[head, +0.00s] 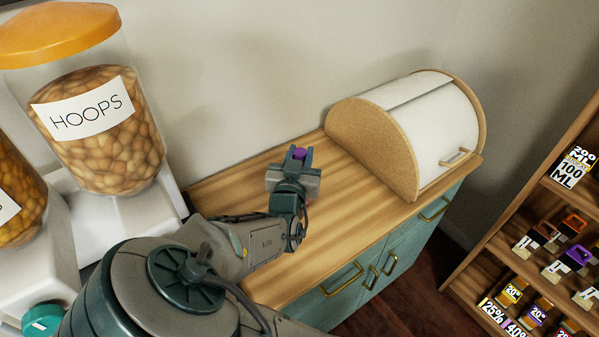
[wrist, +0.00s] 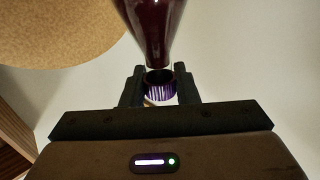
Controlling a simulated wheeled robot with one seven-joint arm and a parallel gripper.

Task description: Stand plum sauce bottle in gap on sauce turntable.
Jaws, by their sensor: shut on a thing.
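The plum sauce bottle (wrist: 152,30) is dark red with a ridged purple cap. In the wrist view its neck and cap lie between the two fingers of my gripper (wrist: 160,84), which is shut on it. Its body runs out of the top of that view. In the head view my gripper (head: 296,165) is over the wooden counter, and only the purple cap (head: 299,153) shows; the rest of the bottle is hidden behind the gripper. I cannot tell the bottle's height above the counter. The sauce turntable and its gap are not in either view.
A white bread bin (head: 432,120) with wooden ends stands at the counter's right end. Cereal dispensers (head: 105,130) stand on the left. The wooden counter (head: 345,200) is bare between them. A shelf unit (head: 520,225) with small labelled goods stands far right.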

